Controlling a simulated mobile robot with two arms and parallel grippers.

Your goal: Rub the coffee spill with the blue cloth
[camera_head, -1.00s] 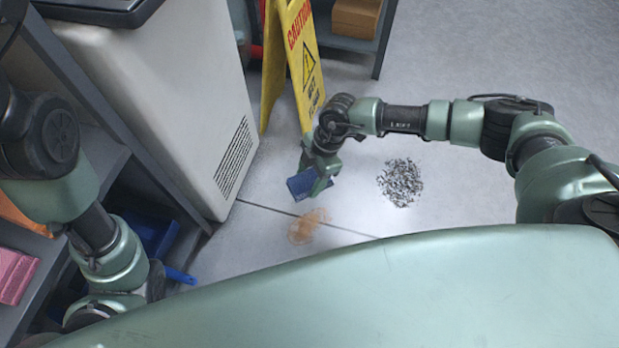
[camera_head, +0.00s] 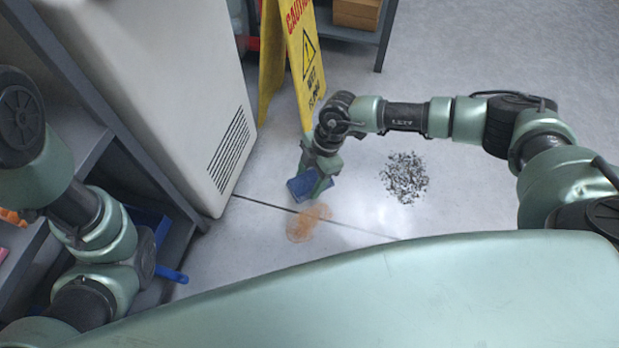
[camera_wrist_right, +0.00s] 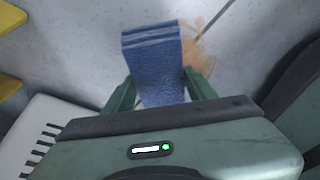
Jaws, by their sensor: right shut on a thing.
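The coffee spill (camera_head: 309,224) is a light brown patch on the grey floor, across a dark floor seam. The folded blue cloth (camera_head: 302,188) is held by my right gripper (camera_head: 318,183), just behind the spill. In the right wrist view the cloth (camera_wrist_right: 155,62) sits between the fingers of my right gripper (camera_wrist_right: 160,92), and part of the spill (camera_wrist_right: 197,45) shows beside it. I cannot tell whether the cloth touches the floor. My left arm is at the left, and its gripper is not visible.
A yellow caution sign (camera_head: 303,60) stands behind my right gripper. A white cabinet (camera_head: 165,90) and a grey shelf (camera_head: 150,165) stand at the left. A pile of dark shreds (camera_head: 405,178) lies on the floor to the right. A blue object (camera_head: 172,274) sticks out low by the shelf.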

